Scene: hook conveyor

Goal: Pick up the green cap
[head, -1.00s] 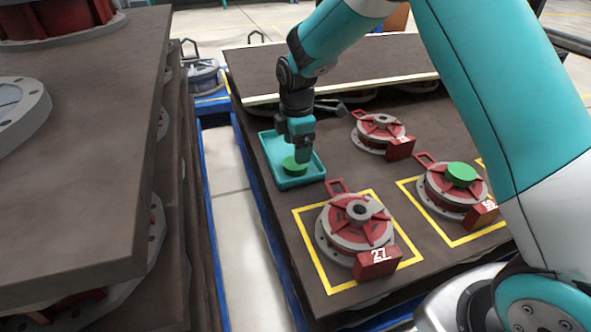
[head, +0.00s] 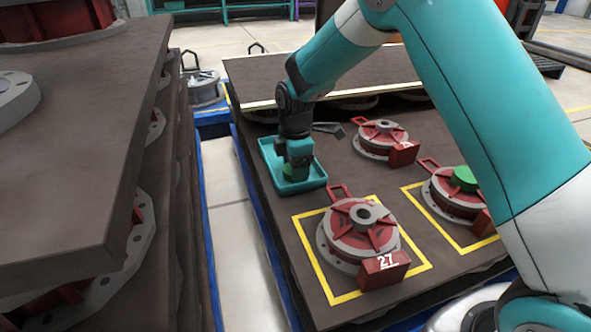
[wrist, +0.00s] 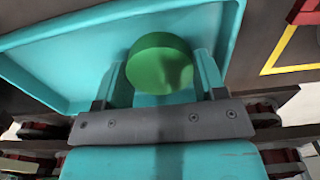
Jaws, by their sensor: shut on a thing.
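The green cap (wrist: 158,62) is a round disc between my two gripper fingers in the wrist view. In the head view the cap (head: 287,170) is mostly hidden behind my gripper (head: 296,172). My gripper (wrist: 160,78) is shut on the cap, low over the teal tray (head: 315,183). I cannot tell whether the cap touches the tray floor. The tray also fills much of the wrist view (wrist: 60,65). Another green cap (head: 464,178) sits on top of a red and grey hub at the right, partly hidden by my arm.
A hub with a red block marked 27 (head: 383,270) stands in a yellow square in front of the tray. Another hub (head: 380,137) stands to the tray's right. A dark tool (head: 328,128) lies behind the tray. A stacked rack (head: 80,150) fills the left side.

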